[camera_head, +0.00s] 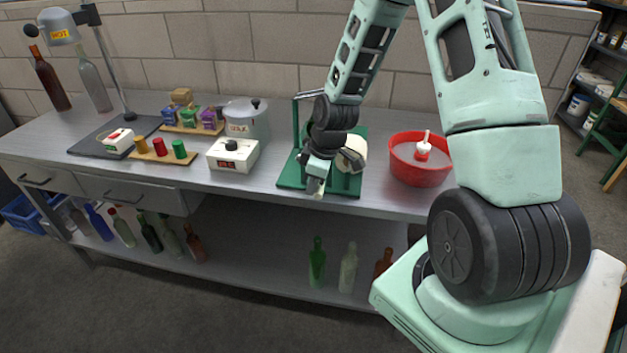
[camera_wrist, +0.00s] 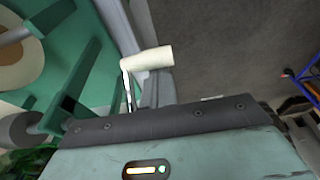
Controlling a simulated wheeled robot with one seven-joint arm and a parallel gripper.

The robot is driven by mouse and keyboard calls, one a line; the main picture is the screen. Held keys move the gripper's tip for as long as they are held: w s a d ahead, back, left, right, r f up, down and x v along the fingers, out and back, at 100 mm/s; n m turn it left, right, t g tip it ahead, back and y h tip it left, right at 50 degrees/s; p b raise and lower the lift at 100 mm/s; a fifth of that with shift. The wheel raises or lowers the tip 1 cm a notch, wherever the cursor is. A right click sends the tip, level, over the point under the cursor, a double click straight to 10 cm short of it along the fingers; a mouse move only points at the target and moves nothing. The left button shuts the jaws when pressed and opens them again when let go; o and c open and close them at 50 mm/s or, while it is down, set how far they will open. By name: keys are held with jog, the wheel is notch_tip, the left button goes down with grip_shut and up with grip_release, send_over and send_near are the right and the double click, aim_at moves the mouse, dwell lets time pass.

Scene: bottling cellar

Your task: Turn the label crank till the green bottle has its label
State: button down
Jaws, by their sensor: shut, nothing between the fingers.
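The green labelling stand (camera_head: 290,181) is on the bench, largely behind my arm; its green frame (camera_wrist: 85,75) fills the left of the wrist view. A cream label roll (camera_head: 356,150) is on it, also in the wrist view (camera_wrist: 15,68). The crank's cream handle (camera_wrist: 147,60) sticks out on a thin metal arm (camera_wrist: 128,92). My gripper (camera_head: 316,182) is shut and empty, right by the crank side of the stand; I cannot tell whether it touches the handle. Dark green glass (camera_wrist: 22,161) shows at the wrist view's lower left; whether it bears a label is hidden.
A red tub (camera_head: 418,170) stands right of the stand. A white switch box (camera_head: 233,156) and a grey pot (camera_head: 247,118) stand left. Several bottles are on the lower shelf, including a green one (camera_head: 317,262). The bench front (camera_head: 390,207) is clear.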

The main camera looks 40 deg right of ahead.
jog(key=shift+r, duration=0.1)
jog(key=shift+s+d+r+g+h+p, duration=0.35)
jog(key=shift+s+r+g+h+p, duration=0.15)
jog(key=shift+p, duration=0.2)
jog(key=shift+r, duration=0.1)
